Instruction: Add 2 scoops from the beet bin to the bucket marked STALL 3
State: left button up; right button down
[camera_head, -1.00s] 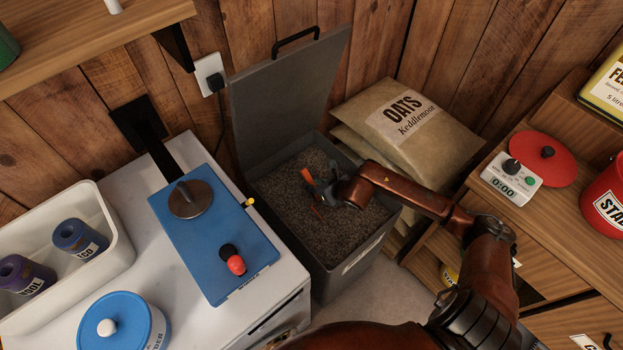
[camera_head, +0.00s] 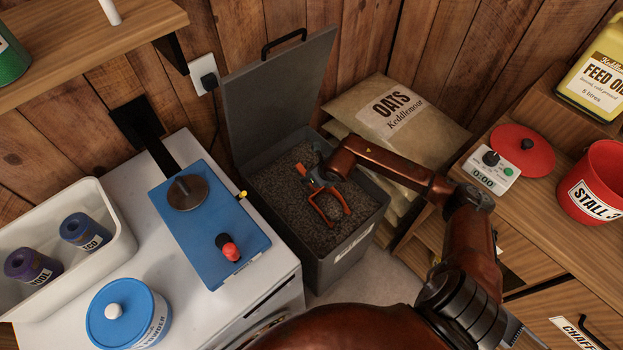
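A grey bin (camera_head: 318,262) stands open, its lid tilted up behind it, with dark brown granular feed (camera_head: 283,195) inside. The label on its front is too small to read. My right gripper (camera_head: 331,205) reaches into the bin from the right, over or in the feed. Orange prong-like parts show at it; I cannot tell whether they are its fingers or a held tool, nor whether it is shut. The red bucket (camera_head: 604,160) marked STALL 3 stands on the wooden counter at the right edge, partly cut off. My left gripper is out of view.
Oats sacks (camera_head: 437,122) lie right of the bin. A blue device (camera_head: 205,240) and a blue-lidded tub (camera_head: 128,318) stand on the white cabinet at left. A timer (camera_head: 488,170), a red disc (camera_head: 522,150) and a feed oil can (camera_head: 597,75) are near the bucket.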

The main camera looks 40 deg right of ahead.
jog(key=shift+g, duration=0.3)
jog(key=r+p, duration=0.1)
jog(key=r, duration=0.1)
jog(key=w+r+p, duration=0.1)
jog(key=r, duration=0.1)
jog(key=shift+r, duration=0.15)
jog(key=shift+g, duration=0.4)
jog(key=shift+w+r+p, duration=0.2)
jog(key=shift+r+p, duration=0.25)
jog(key=shift+r, duration=0.6)
jog(key=shift+w+r+p, duration=0.15)
jog(key=shift+r+p, duration=0.3)
jog(key=shift+r, duration=0.55)
jog(key=shift+w+a+r+g+p, duration=0.1)
jog(key=shift+w+r+g+p, duration=0.2)
jog(key=shift+r, duration=0.45)
jog(key=shift+w+r+p, duration=0.1)
jog(key=shift+r+p, duration=0.25)
jog(key=shift+r, duration=0.4)
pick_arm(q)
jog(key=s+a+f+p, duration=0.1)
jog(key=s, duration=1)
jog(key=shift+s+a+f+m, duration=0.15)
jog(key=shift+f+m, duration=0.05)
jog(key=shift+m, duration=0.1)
pick_arm(e)
jog(key=r, duration=0.2)
jog(key=shift+w+r+g, duration=0.2)
jog(key=shift+r+g, duration=0.1)
